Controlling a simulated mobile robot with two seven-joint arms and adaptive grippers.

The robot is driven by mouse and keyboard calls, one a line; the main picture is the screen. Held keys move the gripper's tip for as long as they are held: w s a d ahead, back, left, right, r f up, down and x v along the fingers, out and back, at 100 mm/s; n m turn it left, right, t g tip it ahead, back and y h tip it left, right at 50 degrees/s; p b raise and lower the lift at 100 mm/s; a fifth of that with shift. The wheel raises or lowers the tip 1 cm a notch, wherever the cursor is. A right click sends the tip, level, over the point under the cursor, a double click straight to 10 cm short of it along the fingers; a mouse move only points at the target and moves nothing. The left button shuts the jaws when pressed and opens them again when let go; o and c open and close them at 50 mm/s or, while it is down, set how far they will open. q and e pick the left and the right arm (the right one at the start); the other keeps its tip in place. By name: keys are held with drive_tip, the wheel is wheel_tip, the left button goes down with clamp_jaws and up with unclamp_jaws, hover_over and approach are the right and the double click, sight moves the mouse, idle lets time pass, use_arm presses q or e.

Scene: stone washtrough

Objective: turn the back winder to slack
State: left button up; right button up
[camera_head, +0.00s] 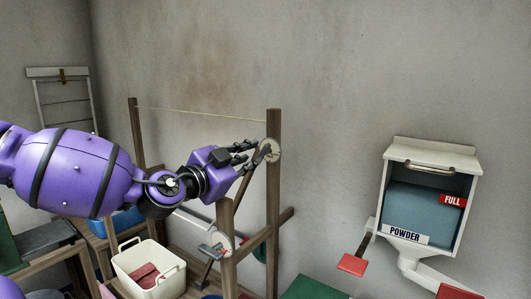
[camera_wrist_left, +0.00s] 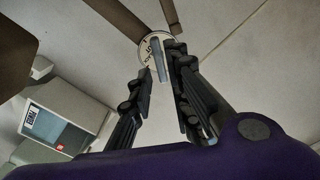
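The back winder (camera_head: 273,150) is a pale round disc with a bar handle on the tall rear post of a wooden line frame. My left gripper (camera_head: 262,148) is right at it, hiding part of the disc. In the left wrist view the disc (camera_wrist_left: 146,50) shows dark markings I cannot read. Its grey bar handle (camera_wrist_left: 158,60) stands between the left gripper's spread fingers (camera_wrist_left: 160,66), nearer the right one. I see a gap to the left finger; contact with the right one is unclear. My right gripper is out of view.
A second winder (camera_head: 221,244) with a red mark sits on the shorter front post. A thin line (camera_head: 200,114) spans the rear posts. A white basket (camera_head: 150,272) stands below my arm. A powder dispenser (camera_head: 428,200) hangs on the right wall; bare wall lies between.

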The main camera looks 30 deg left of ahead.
sight(261, 153)
use_arm(q)
drive_tip(key=shift+w, duration=0.45)
drive_tip(key=w+b, duration=0.2)
drive_tip(key=w, duration=0.1)
drive_tip(key=w+b, duration=0.1)
drive_tip(key=w, duration=0.1)
drive_tip(key=shift+d+f, duration=0.15)
drive_tip(key=shift+d, duration=0.25)
drive_tip(key=shift+w+a+r, duration=0.25)
drive_tip(key=shift+d, duration=0.15)
clamp_jaws()
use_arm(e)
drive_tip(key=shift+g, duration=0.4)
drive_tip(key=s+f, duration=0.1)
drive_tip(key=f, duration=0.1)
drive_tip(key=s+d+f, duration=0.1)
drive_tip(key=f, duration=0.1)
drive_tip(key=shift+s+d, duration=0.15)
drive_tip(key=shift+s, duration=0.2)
